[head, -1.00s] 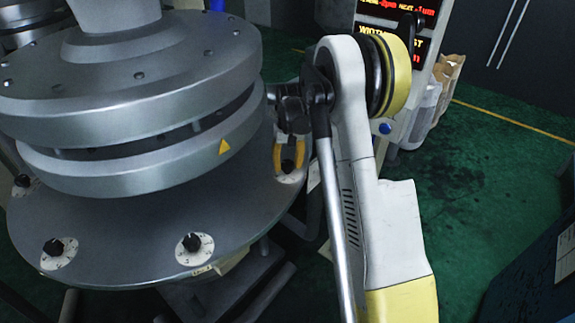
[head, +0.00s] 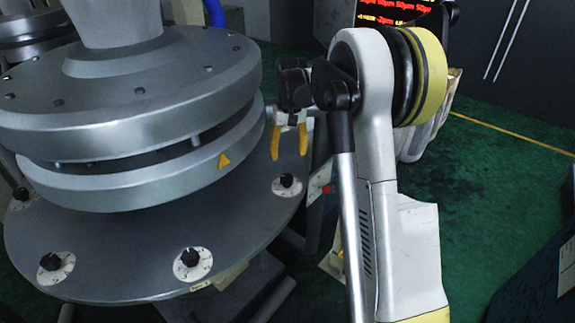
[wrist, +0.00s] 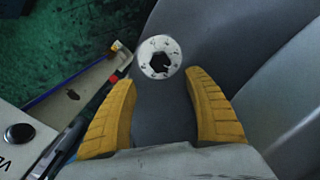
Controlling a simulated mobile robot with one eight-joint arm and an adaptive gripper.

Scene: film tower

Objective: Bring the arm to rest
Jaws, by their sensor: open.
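My gripper (head: 288,142) has yellow fingers that hang down, apart and empty, over the right edge of the grey round plate (head: 130,262) in the head view. In the wrist view my gripper (wrist: 164,115) is also open, with nothing between its fingers. A black knob on a white dial (head: 287,185) is on the plate just below the fingertips. The same dial (wrist: 159,57) shows ahead of the fingers in the wrist view, with a visible gap. My arm is bent at a joint to the right of the gripper.
A large silver flanged drum (head: 130,110) stands close left of my gripper. More knob dials (head: 193,263) sit along the plate's front rim. A cabinet with a red and yellow display (head: 395,12) is behind my arm. Green floor (head: 480,190) is open at the right.

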